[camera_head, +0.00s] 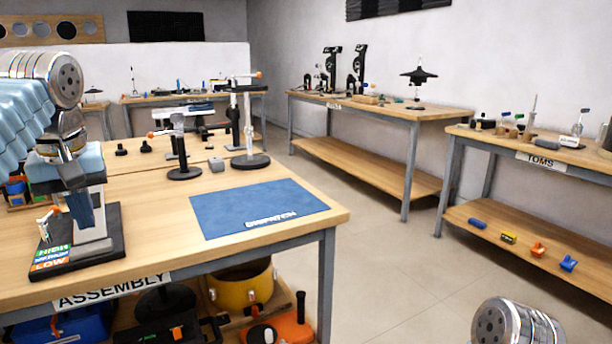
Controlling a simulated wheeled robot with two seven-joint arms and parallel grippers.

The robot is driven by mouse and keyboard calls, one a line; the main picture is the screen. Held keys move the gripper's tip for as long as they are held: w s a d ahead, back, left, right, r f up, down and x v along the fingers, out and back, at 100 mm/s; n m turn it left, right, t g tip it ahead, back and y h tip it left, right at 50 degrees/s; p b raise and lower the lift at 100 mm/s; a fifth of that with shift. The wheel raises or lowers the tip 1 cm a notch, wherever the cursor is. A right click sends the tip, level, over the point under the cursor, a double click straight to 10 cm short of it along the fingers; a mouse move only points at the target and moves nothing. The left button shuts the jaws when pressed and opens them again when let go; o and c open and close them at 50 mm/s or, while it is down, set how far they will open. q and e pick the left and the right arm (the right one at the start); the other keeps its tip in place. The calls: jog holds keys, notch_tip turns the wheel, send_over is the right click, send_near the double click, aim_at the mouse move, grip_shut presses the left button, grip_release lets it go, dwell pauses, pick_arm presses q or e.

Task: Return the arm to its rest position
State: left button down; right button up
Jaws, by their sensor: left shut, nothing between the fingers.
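My left arm comes in from the left edge, with a light blue ribbed sleeve and silver joints. My left gripper (84,215) points down over the left part of the assembly table (260,262). It is shut with nothing visible between its fingers. It is in front of a white column on a black base (105,246), and I cannot tell whether they touch. My right gripper is not in view; only a silver part of my right arm shows at the bottom right.
A blue mat (255,208) lies flat and bare on the table. Two black-based stands (184,172) (250,160) and a small grey block (216,164) are behind it. Under the table are a yellow pot (240,290) and toolboxes. The side tables (395,112) (560,152) stand across open floor.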

pick_arm(q)
jog(key=w+d+f+m, duration=0.1)
jog(key=w+d+f, duration=0.15)
jog(key=f, duration=0.35)
jog(key=w+d+f+m+h, duration=0.1)
jog(key=w+d+f, duration=0.1)
jog(key=w+f, duration=0.25)
jog(key=w+d+f+m, duration=0.1)
jog(key=w+d+f, duration=0.15)
jog(key=f, duration=0.35)
jog(key=d+f+m+h, duration=0.1)
jog(key=d+f, duration=0.3)
jog(key=f, duration=0.6)
jog(key=d+f+m+g+h, duration=0.1)
jog(key=d+f, duration=0.2)
jog(key=f, duration=0.6)
jog(key=d+f+m+h, duration=0.1)
jog(key=d+f, duration=0.3)
jog(key=f, duration=0.6)
jog(key=s+d+f, duration=0.3)
jog(key=s+f, duration=0.6)
jog(key=s, duration=0.3)
jog(key=s+d+f+n+h, duration=0.1)
jog(key=s+d+f, duration=0.3)
jog(key=s+f, duration=0.4)
jog(key=s, duration=0.4)
jog(key=shift+f, duration=0.4)
jog(key=shift+s, duration=0.1)
